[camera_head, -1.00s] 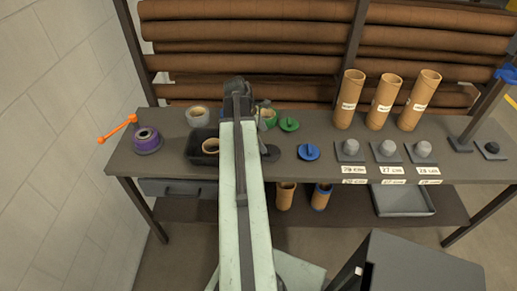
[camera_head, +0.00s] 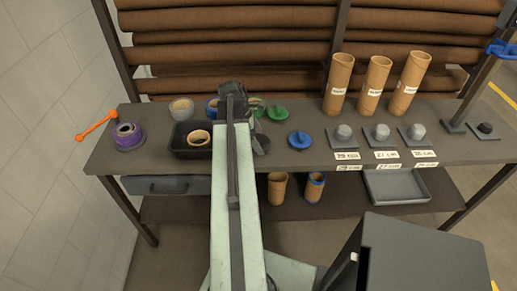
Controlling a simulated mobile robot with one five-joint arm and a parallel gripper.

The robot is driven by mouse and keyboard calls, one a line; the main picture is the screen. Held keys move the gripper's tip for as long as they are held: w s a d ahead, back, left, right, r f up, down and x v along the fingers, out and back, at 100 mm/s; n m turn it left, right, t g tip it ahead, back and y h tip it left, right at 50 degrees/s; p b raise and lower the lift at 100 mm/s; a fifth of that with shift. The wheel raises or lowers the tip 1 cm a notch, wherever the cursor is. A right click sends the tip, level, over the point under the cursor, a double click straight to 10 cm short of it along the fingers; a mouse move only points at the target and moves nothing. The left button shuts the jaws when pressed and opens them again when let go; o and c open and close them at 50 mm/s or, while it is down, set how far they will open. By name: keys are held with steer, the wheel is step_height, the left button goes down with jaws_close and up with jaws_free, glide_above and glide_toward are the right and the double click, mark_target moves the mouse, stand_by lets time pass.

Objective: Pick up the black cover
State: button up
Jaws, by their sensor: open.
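The black cover (camera_head: 262,145) is a flat dark disc on the grey workbench, just right of my arm; its left part is hidden behind the arm. A green cover (camera_head: 278,112) lies behind it and a blue cover (camera_head: 299,140) to its right, both with raised handles. My gripper (camera_head: 257,137) points down from the arm's far end, mostly hidden behind the arm link. It appears close to the black cover; I cannot tell whether they touch. The gripper is open, and I see nothing held in it.
A black tray (camera_head: 178,154) with a ring-shaped roll stands left of my arm. Cups with blue and green rims stand behind. Three upright tubes (camera_head: 374,87) and grey knobbed pads (camera_head: 382,139) stand right.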

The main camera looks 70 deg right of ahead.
mark_target(258, 138)
steer(key=shift+r, duration=0.1)
steer(key=c, duration=1.1)
steer(key=shift+o, duration=0.2)
step_height(258, 138, up, 10)
steer(key=p, duration=1)
